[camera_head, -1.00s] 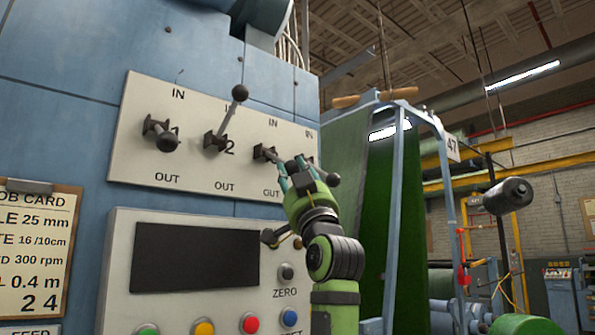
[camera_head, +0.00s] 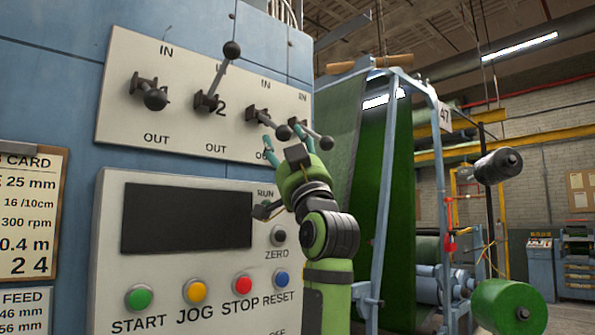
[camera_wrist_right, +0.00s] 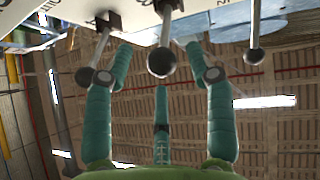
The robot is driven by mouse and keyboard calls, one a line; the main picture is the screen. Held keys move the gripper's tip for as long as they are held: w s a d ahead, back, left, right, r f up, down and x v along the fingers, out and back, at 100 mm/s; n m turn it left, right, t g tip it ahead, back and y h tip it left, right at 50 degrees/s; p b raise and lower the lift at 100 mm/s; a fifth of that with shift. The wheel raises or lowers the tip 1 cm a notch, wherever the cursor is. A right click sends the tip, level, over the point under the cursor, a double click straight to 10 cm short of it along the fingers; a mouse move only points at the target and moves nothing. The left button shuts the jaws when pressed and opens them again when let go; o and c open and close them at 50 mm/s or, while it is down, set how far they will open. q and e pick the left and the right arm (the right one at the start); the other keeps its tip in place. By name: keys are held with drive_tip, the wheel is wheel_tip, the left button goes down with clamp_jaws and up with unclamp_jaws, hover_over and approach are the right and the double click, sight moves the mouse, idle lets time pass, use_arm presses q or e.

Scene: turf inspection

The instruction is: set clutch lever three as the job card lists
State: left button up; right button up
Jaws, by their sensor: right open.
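Clutch lever three (camera_head: 264,119) is on the pale lever panel, its dark knob angled down towards OUT. Its knob also shows in the right wrist view (camera_wrist_right: 162,62), between my spread fingers and apart from them. My right gripper (camera_head: 284,143) is open and empty, just below and in front of lever three. Lever two (camera_head: 219,80) points up towards IN. Lever one (camera_head: 151,94) and lever four (camera_head: 317,136) point down and outwards. The job card (camera_head: 30,215) is cut off at the left; its lowest line reads 2 4. My left gripper is not seen.
Below the levers is a control box with a dark screen (camera_head: 186,217) and START, JOG, STOP and RESET buttons. Lever four stands close to my right fingers. To the right is a blue frame (camera_head: 430,150) with green turf. A feed card (camera_head: 25,312) is at lower left.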

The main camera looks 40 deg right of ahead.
drive_tip(key=v, duration=0.9)
drive_tip(key=shift+s+f, duration=0.2)
drive_tip(key=shift+s, duration=0.1)
